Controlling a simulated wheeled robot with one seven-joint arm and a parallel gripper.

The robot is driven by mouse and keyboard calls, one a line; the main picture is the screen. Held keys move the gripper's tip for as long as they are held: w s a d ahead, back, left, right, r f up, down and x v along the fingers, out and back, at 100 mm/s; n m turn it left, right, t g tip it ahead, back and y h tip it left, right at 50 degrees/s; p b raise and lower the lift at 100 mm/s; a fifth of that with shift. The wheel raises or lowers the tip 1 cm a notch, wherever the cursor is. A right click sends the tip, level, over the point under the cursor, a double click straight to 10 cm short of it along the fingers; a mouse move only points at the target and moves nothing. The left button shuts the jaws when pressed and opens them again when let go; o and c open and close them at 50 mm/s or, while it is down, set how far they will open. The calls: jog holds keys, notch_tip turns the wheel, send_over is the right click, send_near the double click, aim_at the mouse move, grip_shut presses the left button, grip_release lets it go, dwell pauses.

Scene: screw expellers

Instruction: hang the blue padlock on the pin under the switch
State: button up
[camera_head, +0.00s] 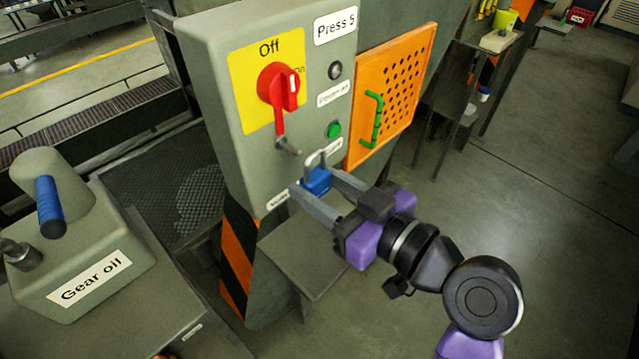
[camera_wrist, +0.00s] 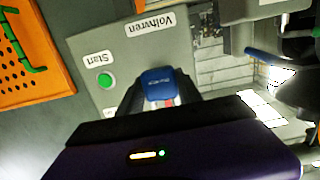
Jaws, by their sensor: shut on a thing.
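The blue padlock (camera_head: 316,181) is between the fingers of my gripper (camera_head: 325,192), which is shut on its body. Its grey shackle points up in the head view. The padlock also shows in the wrist view (camera_wrist: 158,84), with its shackle hidden. The red switch (camera_head: 279,87) sits on a yellow plate marked Off. The grey pin (camera_head: 288,147) sticks out just below the switch. The padlock is below and to the right of the pin, and the shackle appears apart from it.
The press cabinet (camera_head: 222,80) carries a green button (camera_head: 334,130) close above the padlock. An orange perforated door (camera_head: 408,75) with a green handle (camera_head: 374,120) is to the right. A gear oil can (camera_head: 75,260) stands at left. A small shelf (camera_head: 305,262) is below the gripper.

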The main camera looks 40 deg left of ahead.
aim_at(282, 162)
jog(key=shift+w+a+b, duration=0.2)
jog(key=shift+a+b, duration=0.45)
jog(key=shift+a, duration=1.95)
dwell(0.4)
jog(key=shift+a+r, duration=0.1)
dwell(0.5)
jog(key=shift+a+f+b, duration=0.1)
jog(key=shift+f+b, duration=0.15)
jog(key=shift+b, duration=0.1)
